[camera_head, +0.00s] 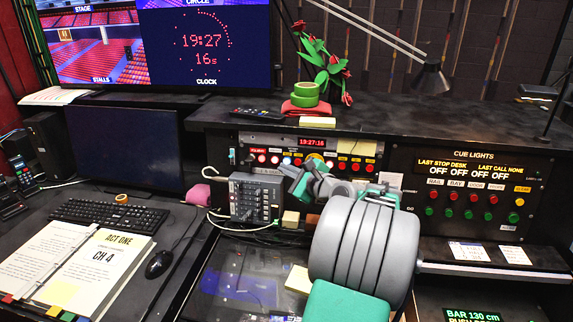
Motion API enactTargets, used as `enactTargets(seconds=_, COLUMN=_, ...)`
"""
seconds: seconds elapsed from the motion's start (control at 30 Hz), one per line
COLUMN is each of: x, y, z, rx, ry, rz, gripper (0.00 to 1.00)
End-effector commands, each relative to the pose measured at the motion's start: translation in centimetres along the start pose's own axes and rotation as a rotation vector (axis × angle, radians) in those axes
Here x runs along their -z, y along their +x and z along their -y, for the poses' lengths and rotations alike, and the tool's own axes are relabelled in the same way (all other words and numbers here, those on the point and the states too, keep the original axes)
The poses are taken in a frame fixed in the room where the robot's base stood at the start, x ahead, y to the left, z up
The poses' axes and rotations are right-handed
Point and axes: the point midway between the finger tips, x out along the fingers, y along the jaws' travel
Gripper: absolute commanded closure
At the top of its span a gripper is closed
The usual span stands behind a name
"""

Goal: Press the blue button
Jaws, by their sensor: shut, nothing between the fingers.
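A control panel (262,143) with a row of small round buttons stands at the back of the desk, under a red clock readout. Red buttons (262,158) are at the left of the row. A small pale-blue button (286,160) shows to their right, just above my gripper in the picture. My gripper (290,171) is shut and empty, close in front of the panel. I cannot tell whether it touches anything. My grey and green arm hides the lower part of the panel and some of its right side.
A grey keypad box (256,198) with cables stands left of my gripper. A cue lights panel (470,165) with red and green buttons is at the right.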

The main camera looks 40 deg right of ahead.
Motion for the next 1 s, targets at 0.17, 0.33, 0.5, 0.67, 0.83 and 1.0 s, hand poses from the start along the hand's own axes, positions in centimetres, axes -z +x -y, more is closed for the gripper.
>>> enactTargets(seconds=0.17, x=0.6, y=1.1, z=0.9, rx=-0.001, ry=0.001, rz=0.001, gripper=1.0)
enactTargets(seconds=0.33, x=0.83, y=1.33, z=1.01, rx=-0.001, ry=0.0, rz=0.001, gripper=1.0)
enactTargets(seconds=0.5, x=0.84, y=1.32, z=0.99, rx=-0.001, ry=0.0, rz=0.001, gripper=1.0)
enactTargets(seconds=0.67, x=0.84, y=1.31, z=0.99, rx=0.0, ry=0.0, rz=0.001, gripper=1.0)
enactTargets(seconds=0.83, x=0.84, y=1.3, z=0.99, rx=0.0, ry=0.0, rz=0.001, gripper=1.0)
enactTargets(seconds=1.0, x=0.84, y=1.3, z=0.99, rx=0.0, ry=0.0, rz=0.001, gripper=1.0)
